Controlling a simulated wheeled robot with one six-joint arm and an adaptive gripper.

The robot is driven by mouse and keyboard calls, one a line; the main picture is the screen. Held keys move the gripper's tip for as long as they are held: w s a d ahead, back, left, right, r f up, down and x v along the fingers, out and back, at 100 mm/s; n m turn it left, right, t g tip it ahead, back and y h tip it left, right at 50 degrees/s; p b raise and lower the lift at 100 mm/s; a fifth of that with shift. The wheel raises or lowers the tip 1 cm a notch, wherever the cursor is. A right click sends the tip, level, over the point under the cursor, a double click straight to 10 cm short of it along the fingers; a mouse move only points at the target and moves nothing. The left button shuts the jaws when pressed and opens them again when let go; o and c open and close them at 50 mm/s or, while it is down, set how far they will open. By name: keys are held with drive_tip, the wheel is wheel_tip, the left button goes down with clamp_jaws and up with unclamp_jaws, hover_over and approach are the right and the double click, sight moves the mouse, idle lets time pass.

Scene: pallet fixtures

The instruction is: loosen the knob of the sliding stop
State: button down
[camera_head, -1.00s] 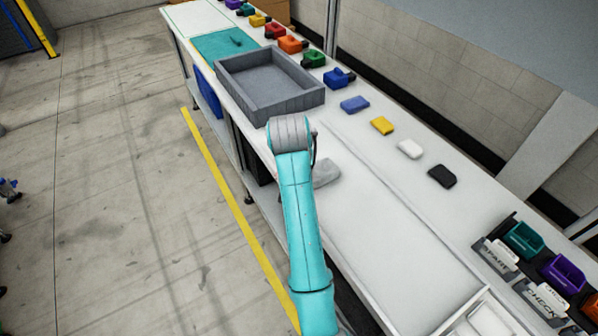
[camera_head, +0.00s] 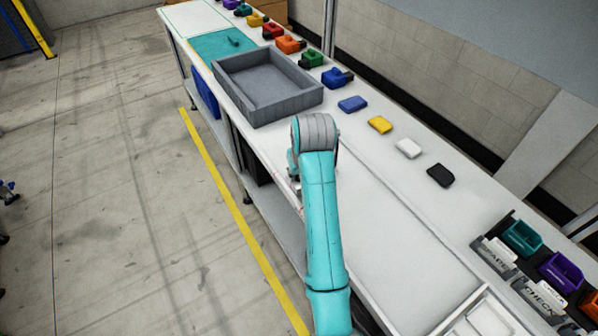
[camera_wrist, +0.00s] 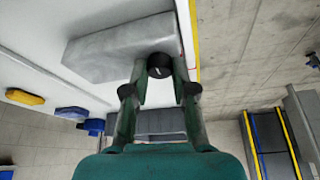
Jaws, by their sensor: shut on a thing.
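In the wrist view a black round knob (camera_wrist: 159,62) with a small pale mark sits at the end of a light grey block (camera_wrist: 105,50), which looks like the sliding stop. My gripper (camera_wrist: 160,76) has its two green fingers on either side of the knob and is shut on it. The grey block lies on the white bench top (camera_wrist: 40,40) near its edge. In the head view my arm hides the knob, the block and most of my gripper.
A large grey tray (camera_head: 222,80) stands on the bench beyond my arm. Blue (camera_head: 352,104), yellow (camera_head: 380,125), white (camera_head: 407,148) and black (camera_head: 441,175) pads line the wall side. Small bins (camera_head: 522,238) stand at the near right. The bench right of my arm is mostly clear.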

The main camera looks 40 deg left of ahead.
drive_tip(key=c, duration=0.9)
unclamp_jaws()
drive_tip(key=shift+c, duration=0.2)
drive_tip(key=v, duration=0.7)
drive_tip(key=shift+r, duration=0.2)
drive_tip(key=shift+d, duration=0.1)
